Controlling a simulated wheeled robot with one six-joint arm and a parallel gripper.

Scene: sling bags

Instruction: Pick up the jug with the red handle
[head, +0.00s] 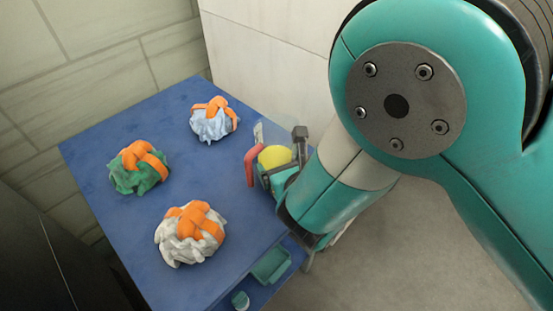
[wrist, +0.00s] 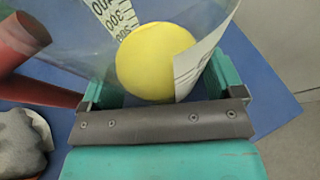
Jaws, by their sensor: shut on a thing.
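The jug is clear, with a red handle (head: 252,164), a printed scale and a yellow round thing showing inside it. In the head view the jug (head: 262,131) is at the right edge of the blue table, partly hidden by my gripper (head: 283,172). In the wrist view the jug (wrist: 215,40) is between the teal fingers of my gripper (wrist: 160,92), which is shut on it. The red handle (wrist: 22,62) sticks out to the left there. I cannot tell whether the jug touches the table.
Three bundles with orange straps lie on the blue table (head: 110,230): a light blue one (head: 213,126), a green one (head: 124,178) and a white one (head: 175,240). Teal containers (head: 270,265) are on a lower blue surface. A pale wall (head: 260,65) stands behind.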

